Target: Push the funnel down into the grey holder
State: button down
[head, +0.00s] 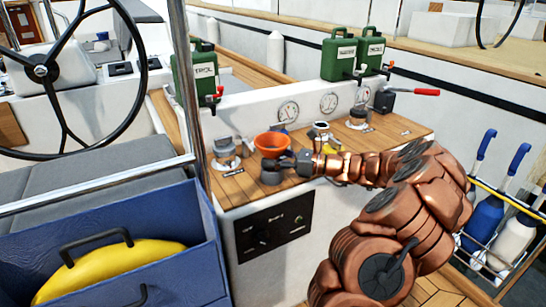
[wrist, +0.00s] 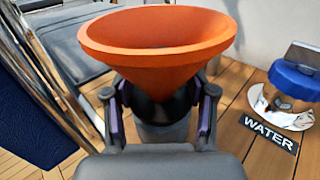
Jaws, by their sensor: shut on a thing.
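The orange funnel (head: 272,141) stands upright, wide mouth up, above the grey holder (head: 270,173) on the wooden counter. In the wrist view the funnel (wrist: 155,60) fills the upper middle, with a dark band at its lower end. My gripper (head: 287,161) reaches in from the right, and its two fingers (wrist: 162,105) are shut on the funnel's lower part from both sides. The grey holder (wrist: 163,133) shows just below, between the fingers. The funnel's spout is hidden, so I cannot tell how deep it sits.
A blue-capped fitting (wrist: 292,85) with a WATER label (wrist: 268,133) stands on the counter to the right in the wrist view. A metal fitting (head: 228,152) is left of the funnel. A steel pole (head: 192,100) and a blue box (head: 190,235) are further left.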

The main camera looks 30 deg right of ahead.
jog(key=shift+f, duration=1)
jog(key=c, duration=0.7)
grip_release()
jog(key=shift+c, duration=0.2)
jog(key=shift+s+d, duration=0.1)
jog(key=p+v, duration=0.5)
jog(key=v, duration=0.5)
jog(key=shift+s+d, duration=0.25)
jog(key=shift+s, duration=0.05)
dwell(0.5)
